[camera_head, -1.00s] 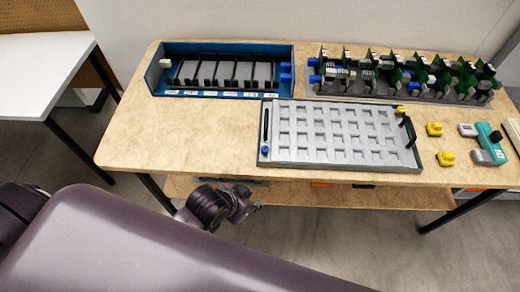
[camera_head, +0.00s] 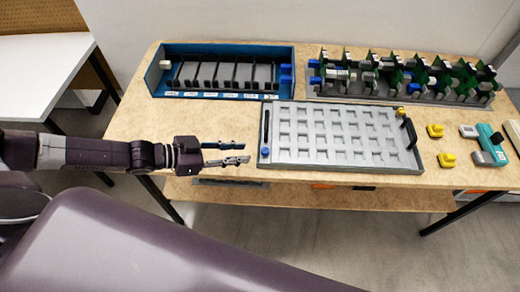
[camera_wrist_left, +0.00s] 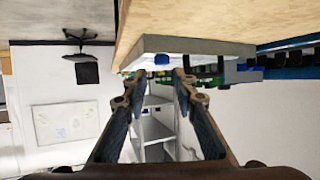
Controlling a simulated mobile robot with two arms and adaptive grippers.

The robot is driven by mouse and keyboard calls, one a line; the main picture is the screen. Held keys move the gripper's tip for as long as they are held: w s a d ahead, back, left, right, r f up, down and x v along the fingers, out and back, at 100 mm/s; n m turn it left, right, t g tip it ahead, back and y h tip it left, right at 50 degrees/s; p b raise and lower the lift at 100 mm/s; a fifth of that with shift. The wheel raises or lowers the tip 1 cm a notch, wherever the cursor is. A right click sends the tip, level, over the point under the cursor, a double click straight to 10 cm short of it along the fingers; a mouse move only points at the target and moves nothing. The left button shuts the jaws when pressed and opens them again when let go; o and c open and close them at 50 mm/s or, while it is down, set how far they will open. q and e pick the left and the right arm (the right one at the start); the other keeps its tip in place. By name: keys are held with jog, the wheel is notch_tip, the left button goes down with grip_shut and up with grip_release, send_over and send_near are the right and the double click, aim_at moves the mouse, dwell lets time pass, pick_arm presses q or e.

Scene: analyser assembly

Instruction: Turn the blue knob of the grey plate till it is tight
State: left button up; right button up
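The grey plate (camera_head: 335,163), with rows of square recesses, lies at the front of the wooden table. Its blue knob (camera_head: 265,152) is at the plate's front left corner. My left gripper (camera_head: 246,153) comes in from the left over the table's front edge, with its fingers pointing at the knob, and a small gap shows between them. It is open and empty. In the left wrist view, the blue knob (camera_wrist_left: 161,59) shows on the plate's edge (camera_wrist_left: 200,46), between and beyond the open fingertips (camera_wrist_left: 155,76). My right gripper is not in view.
Behind the plate are a blue box (camera_head: 222,95) with black dividers and a grey rack (camera_head: 400,95) of green boards. Yellow pieces (camera_head: 447,160) and a teal tool (camera_head: 490,147) lie right of the plate. The table's left part is clear.

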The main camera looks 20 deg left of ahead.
aim_at(263, 151)
pick_arm(q)
jog(key=shift+p+x, duration=0.6)
jog(key=shift+x, duration=3.15)
jog(key=shift+w+a, duration=0.1)
jog(key=shift+w, duration=0.05)
jog(key=shift+c, duration=0.4)
grip_shut()
